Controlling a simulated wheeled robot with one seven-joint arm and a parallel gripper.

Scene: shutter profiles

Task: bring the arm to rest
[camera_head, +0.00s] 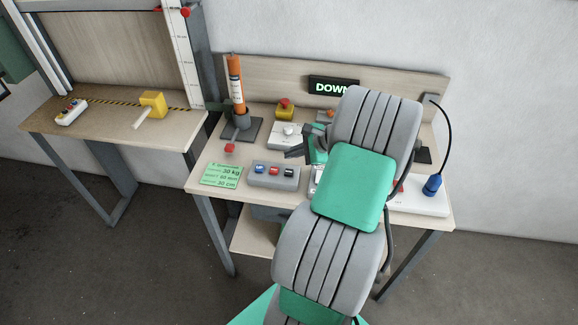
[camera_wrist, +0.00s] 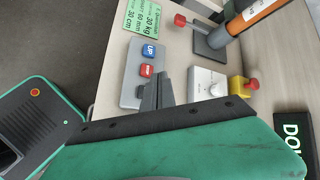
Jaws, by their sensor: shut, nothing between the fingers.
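My gripper (camera_head: 294,154) shows in the head view above the middle of the right-hand workbench (camera_head: 208,180). Its grey fingers are shut together with nothing between them. In the wrist view the fingers (camera_wrist: 157,90) point toward the bench, beside the grey button box (camera_wrist: 133,86) and the white dial box (camera_wrist: 203,83). Whether they touch anything I cannot tell. My grey and green arm is bent over the bench and hides much of its right half.
The button box (camera_head: 274,175) stands near the front edge, beside a green card (camera_head: 221,175). An orange tube (camera_head: 236,85) stands upright in a holder behind. A yellow box with a red button (camera_head: 285,111) and a lit "DOWN" sign (camera_head: 331,87) are at the back.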

